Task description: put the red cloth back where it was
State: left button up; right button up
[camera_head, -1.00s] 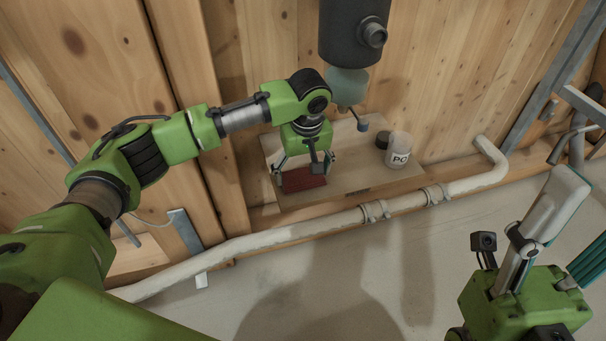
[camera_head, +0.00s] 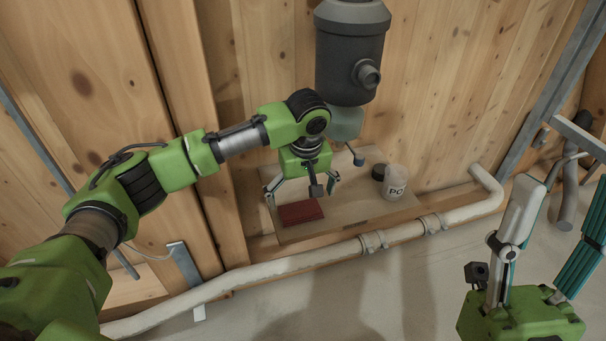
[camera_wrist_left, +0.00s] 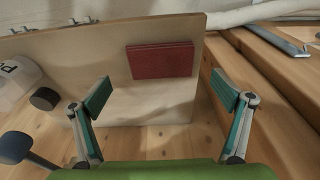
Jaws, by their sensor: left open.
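The red cloth (camera_head: 301,212), a flat folded rectangle, lies on a light wooden board (camera_head: 345,212) near its left front part. It also shows in the left wrist view (camera_wrist_left: 160,61), flat on the board close to one edge. My left gripper (camera_head: 302,189) is open and empty just above and behind the cloth. In the left wrist view its fingertips (camera_wrist_left: 162,86) are spread apart, with the cloth beyond them and no contact visible. My right gripper (camera_head: 560,200) is at the lower right, fingers apart and empty, far from the cloth.
On the board stand a clear labelled jar (camera_head: 395,187) and a dark round lid (camera_head: 379,172); a blue-headed tool (camera_head: 358,160) is behind. A dark grey mixer housing (camera_head: 350,50) hangs above. A white pipe (camera_head: 300,262) runs along the board's front. Wooden walls close the back and left.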

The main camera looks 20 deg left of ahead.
aim_at(303, 212)
pick_arm(q)
notch_tip(303, 212, up, 7)
jog(key=d+p, duration=0.1)
jog(key=p, duration=0.2)
jog(key=s+d+f+m+t+h, duration=0.1)
jog(key=d+f+m+h, duration=0.15)
jog(key=d, duration=0.55)
jog(key=s+d+f+m+t+h, duration=0.1)
jog(key=d+f+m+t+h, duration=0.15)
jog(key=d, duration=0.45)
jog(key=s+d+r+m+t+h, duration=0.2)
jog(key=d+r+m+t+h, duration=0.15)
jog(key=d+r+h, duration=0.3)
jog(key=s+a+r+t+y, duration=0.2)
jog(key=s+a+r+t, duration=0.3)
jog(key=a+r+t, duration=0.2)
jog(key=s+a+r+m+t+y, duration=0.1)
jog(key=s+a+r+t, duration=0.4)
jog(key=a+r, duration=0.5)
jog(key=shift+a+t+y, duration=0.6)
jog(key=shift+t+y, duration=0.15)
jog(key=shift+t, duration=0.35)
pick_arm(e)
jog(key=w+a+f+g+h, duration=0.2)
jog(key=w+f+g, duration=0.6)
jog(key=w, duration=0.4)
jog(key=shift+f+h, duration=0.4)
jog(key=shift+f, duration=0.35)
